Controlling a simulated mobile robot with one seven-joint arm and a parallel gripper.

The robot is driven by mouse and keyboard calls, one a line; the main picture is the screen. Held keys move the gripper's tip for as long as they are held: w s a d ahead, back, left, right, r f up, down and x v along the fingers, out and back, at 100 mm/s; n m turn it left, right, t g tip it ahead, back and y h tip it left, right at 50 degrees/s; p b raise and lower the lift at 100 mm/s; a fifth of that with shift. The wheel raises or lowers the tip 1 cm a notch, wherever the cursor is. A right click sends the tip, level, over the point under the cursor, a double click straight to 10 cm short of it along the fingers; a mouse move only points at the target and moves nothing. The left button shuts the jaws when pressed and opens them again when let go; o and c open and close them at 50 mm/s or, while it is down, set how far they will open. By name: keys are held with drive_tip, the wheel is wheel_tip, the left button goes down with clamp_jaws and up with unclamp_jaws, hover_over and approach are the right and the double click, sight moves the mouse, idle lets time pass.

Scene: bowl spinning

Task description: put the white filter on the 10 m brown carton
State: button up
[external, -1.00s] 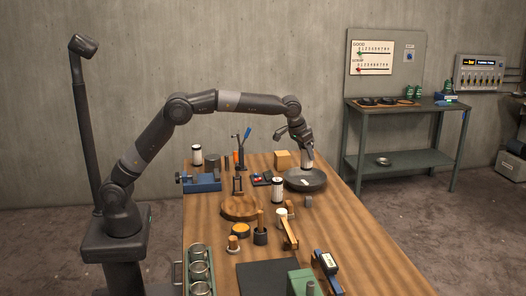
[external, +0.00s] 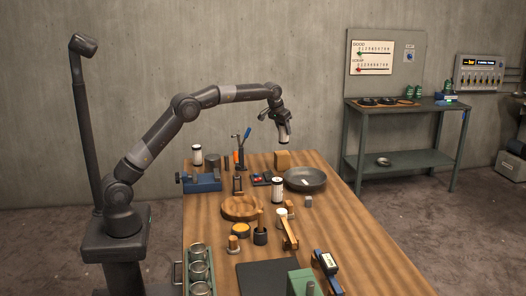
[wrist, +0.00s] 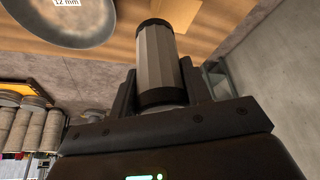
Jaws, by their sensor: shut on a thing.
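My gripper (external: 284,128) is shut on a white filter (external: 284,138), a pale cylinder with dark ends. In the wrist view the filter (wrist: 157,58) sits between the fingers of my gripper (wrist: 160,90). It hangs in the air above the brown carton (external: 282,159), apart from it, slightly tilted in the external view. The carton is a small box at the far side of the table, just behind the bowl. Its label cannot be read.
The dark grey bowl (external: 305,179) stands right of the carton; its label reads 12 mm in the wrist view (wrist: 68,22). Other white cylinders stand on the table (external: 350,240) at the middle (external: 277,190) and far left (external: 197,155). A blue vise (external: 201,182) is at left.

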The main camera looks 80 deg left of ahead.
drive_tip(key=shift+w+a+f, duration=0.1)
drive_tip(key=shift+a+f, duration=0.7)
drive_tip(key=shift+f, duration=0.35)
drive_tip(key=shift+w+a+f, duration=0.15)
drive_tip(key=shift+a+f, duration=0.65)
drive_tip(key=shift+f, duration=0.35)
drive_tip(key=shift+w+a+f, duration=0.1)
drive_tip(key=shift+a+f, duration=0.7)
drive_tip(key=shift+f, duration=0.35)
drive_tip(key=shift+f, duration=0.1)
drive_tip(key=o, duration=1.1)
drive_tip(key=v, duration=1.2)
